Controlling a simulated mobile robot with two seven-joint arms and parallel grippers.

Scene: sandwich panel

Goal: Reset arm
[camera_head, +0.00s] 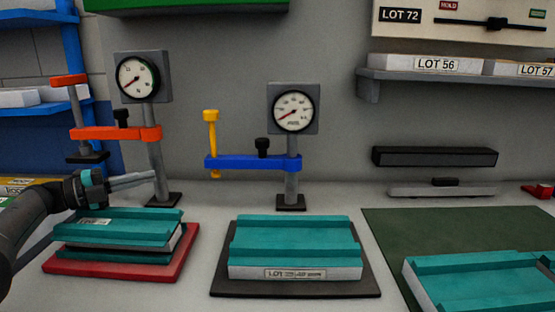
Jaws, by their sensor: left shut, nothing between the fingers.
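My left arm comes in from the left edge, and my left gripper (152,178) is shut and empty. Its fingers point right, above the teal panels (125,223) stacked on a red base (160,268), and their tips appear close to the left gauge post (157,165). Whether they touch it I cannot tell. The left gauge stand carries a dial (137,77) and an orange clamp arm (105,133). My right gripper is not in view.
A teal panel (295,243) lies on a black base (300,288) in the middle, behind it a gauge (294,111) with a blue arm (250,162). Another teal panel (485,282) lies on a green mat (400,228) at right. A shelf (460,77) holds labelled boxes.

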